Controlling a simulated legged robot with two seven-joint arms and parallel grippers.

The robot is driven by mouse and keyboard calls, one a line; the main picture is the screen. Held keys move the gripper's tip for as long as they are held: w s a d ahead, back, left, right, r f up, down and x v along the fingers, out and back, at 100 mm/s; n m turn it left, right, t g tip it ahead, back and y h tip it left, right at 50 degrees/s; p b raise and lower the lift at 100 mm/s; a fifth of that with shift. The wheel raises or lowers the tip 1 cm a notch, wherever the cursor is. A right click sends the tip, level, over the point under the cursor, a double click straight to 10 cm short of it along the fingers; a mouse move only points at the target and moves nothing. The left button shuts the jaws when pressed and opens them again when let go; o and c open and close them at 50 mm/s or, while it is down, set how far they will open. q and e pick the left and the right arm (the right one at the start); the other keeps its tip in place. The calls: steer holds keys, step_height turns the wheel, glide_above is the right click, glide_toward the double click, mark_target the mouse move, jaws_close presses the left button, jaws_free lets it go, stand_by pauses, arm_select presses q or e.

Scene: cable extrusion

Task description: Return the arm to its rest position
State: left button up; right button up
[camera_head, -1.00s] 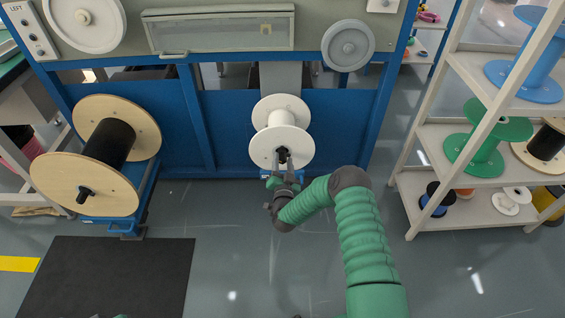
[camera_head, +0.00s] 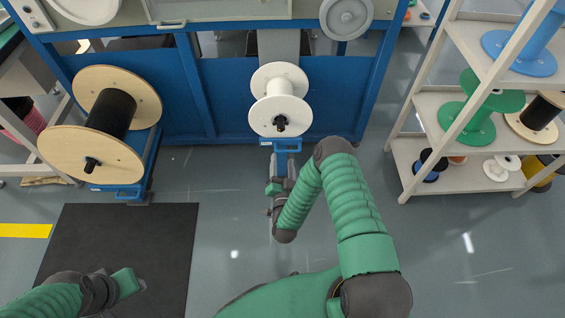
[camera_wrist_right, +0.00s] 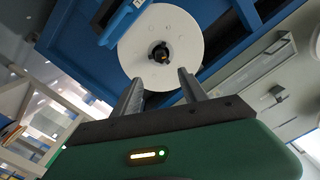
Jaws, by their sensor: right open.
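My right arm reaches in from the lower right of the head view, and its gripper (camera_head: 285,152) is just in front of and below the white spool (camera_head: 280,105). The spool sits on a black spindle at the blue machine. In the right wrist view the spool's round white face (camera_wrist_right: 183,50) lies beyond the two parted fingers (camera_wrist_right: 159,85), with nothing between them. My left arm shows at the lower left of the head view. Its gripper (camera_head: 132,284) is over the black mat, and its fingers are not clear.
A large wooden spool with black cable (camera_head: 110,112) stands at the left of the blue machine (camera_head: 235,90). A shelf (camera_head: 465,180) with coloured spools stands at the right. A black mat (camera_head: 120,240) lies on the floor. The grey floor between mat and shelf is clear apart from my arm.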

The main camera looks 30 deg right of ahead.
steer(key=shift+v, duration=0.85)
steer(key=w+a+r+n+g+y, duration=0.3)
steer(key=w+a+r+n+y, duration=0.3)
steer(key=a+n+y, duration=0.25)
steer(key=s+a+r+n+g, duration=0.1)
steer(key=s+r+g, duration=0.2)
steer(key=s, duration=0.5)
steer(key=s+a+r+n+g+y, duration=0.1)
steer(key=s+a+r+n+g, duration=0.2)
steer(key=s, duration=0.5)
steer(key=s+r+g, duration=0.3)
steer(key=s+r, duration=0.1)
steer(key=s, duration=0.3)
step_height(320, 180, up, 29)
steer(key=p, duration=2.9)
steer(key=shift+s+g, duration=0.25)
steer(key=shift+g, duration=0.05)
